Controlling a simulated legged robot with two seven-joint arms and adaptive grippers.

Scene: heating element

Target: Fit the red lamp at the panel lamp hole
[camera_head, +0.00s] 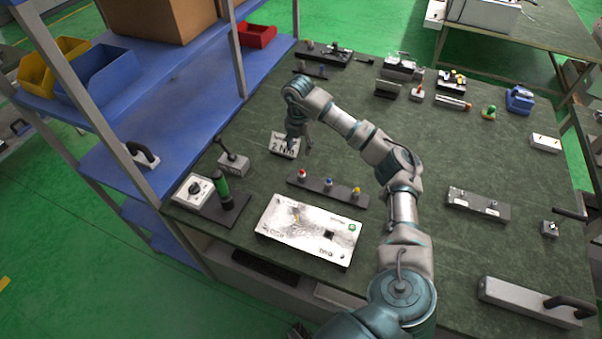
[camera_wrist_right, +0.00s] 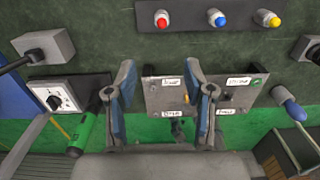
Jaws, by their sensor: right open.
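The red lamp (camera_head: 302,175) stands upright at the left end of a dark rail (camera_head: 342,197), beside a blue lamp (camera_head: 328,182) and a yellow lamp (camera_head: 356,190). In the right wrist view the red lamp (camera_wrist_right: 162,20) shows beyond the fingertips. The pale metal panel (camera_head: 290,235) lies on the bench in front of the rail. It also shows in the wrist view (camera_wrist_right: 220,98), partly hidden by a finger; I cannot tell which hole is the lamp's. My right gripper (camera_head: 299,147) is open and empty above the bench, behind the rail; its fingers (camera_wrist_right: 160,70) are spread apart. My left gripper is not in view.
A white "2 Nm" plate (camera_head: 284,150) lies near my right gripper. A green-handled tool (camera_head: 221,190) and a dial box (camera_head: 194,190) stand left of the panel. A blue shelf rack (camera_head: 185,115) borders the bench's left side. The bench middle is fairly clear.

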